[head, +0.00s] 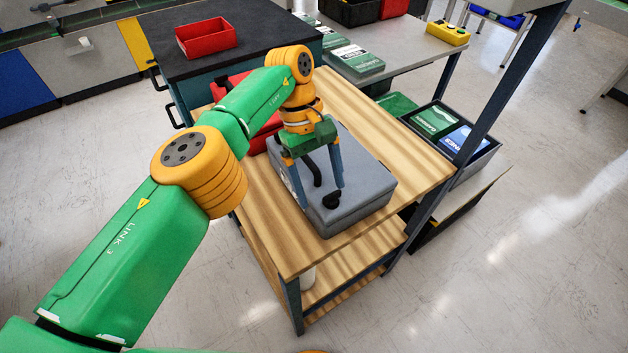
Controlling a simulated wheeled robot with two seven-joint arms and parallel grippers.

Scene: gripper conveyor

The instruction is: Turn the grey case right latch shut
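The grey case (362,178) lies closed on the wooden top of a workbench. A black curved handle (314,170) shows on the case, between my gripper's fingers in the picture. A black latch (332,201) sits near the front edge of the case, close to one fingertip. I cannot tell whether the finger touches it. My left gripper (320,197) points down over the near left part of the case, with its two blue-grey fingers wide apart. The gripper and arm hide part of the case's left side. My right gripper is not in view.
A red bin (258,126) stands behind the case, partly behind my arm. The wooden bench top (408,137) is clear to the right of the case. A dark post (500,90) rises at the right. A crate (487,152) with green and blue packs stands beyond the bench.

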